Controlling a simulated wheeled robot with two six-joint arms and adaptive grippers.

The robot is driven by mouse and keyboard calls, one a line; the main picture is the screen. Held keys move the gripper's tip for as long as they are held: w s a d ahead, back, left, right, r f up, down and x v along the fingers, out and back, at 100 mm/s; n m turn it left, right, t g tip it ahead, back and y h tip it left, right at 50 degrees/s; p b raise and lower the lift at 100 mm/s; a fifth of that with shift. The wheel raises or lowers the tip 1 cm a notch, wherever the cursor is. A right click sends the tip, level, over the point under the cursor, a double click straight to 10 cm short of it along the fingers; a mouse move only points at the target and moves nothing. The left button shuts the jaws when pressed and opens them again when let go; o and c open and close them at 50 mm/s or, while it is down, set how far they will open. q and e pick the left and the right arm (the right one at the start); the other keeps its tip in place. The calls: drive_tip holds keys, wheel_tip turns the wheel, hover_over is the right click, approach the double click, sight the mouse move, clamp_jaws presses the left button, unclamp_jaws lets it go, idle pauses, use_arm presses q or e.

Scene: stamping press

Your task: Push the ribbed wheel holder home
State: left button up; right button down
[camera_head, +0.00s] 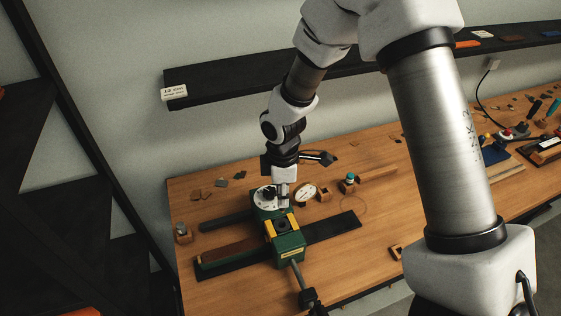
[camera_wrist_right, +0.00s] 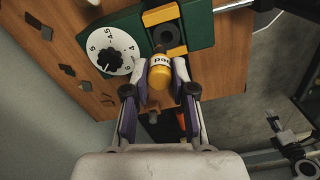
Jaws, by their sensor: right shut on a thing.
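My right gripper (camera_head: 283,200) points down at the back of the green press (camera_head: 290,250), beside its white dial (camera_head: 266,197). Ribs are too small to make out.
A rod with a black end (camera_head: 308,298) sticks out from the press front. A dark shelf (camera_head: 235,83) crosses the wall behind. The table's front right is mostly clear.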

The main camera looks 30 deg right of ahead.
drive_tip(key=shift+w+d+f, duration=0.1)
drive_tip(key=shift+w+d, duration=0.15)
drive_tip(key=shift+w, duration=0.2)
drive_tip(key=shift+s+a, duration=0.15)
drive_tip(key=shift+a, duration=0.05)
drive_tip(key=shift+s+a+f+b, duration=0.1)
drive_tip(key=shift+s+f+b, duration=0.15)
drive_tip(key=shift+f, duration=0.25)
drive_tip(key=shift+s+a+f+b, duration=0.1)
drive_tip(key=shift+s+f+b, duration=0.15)
drive_tip(key=shift+f, duration=0.2)
drive_tip(key=shift+s+a+f+b, duration=0.15)
drive_tip(key=shift+f+b, duration=0.3)
drive_tip(key=shift+f, duration=0.45)
drive_tip(key=shift+s+a+r, duration=0.1)
drive_tip(key=shift+r, duration=0.05)
use_arm(q)
drive_tip(key=shift+s+a+f, duration=0.35)
drive_tip(key=shift+s+f, duration=0.05)
drive_tip(key=shift+f, duration=0.25)
use_arm(e)
drive_tip(key=shift+s+a, duration=0.1)
drive_tip(key=shift+s, duration=0.05)
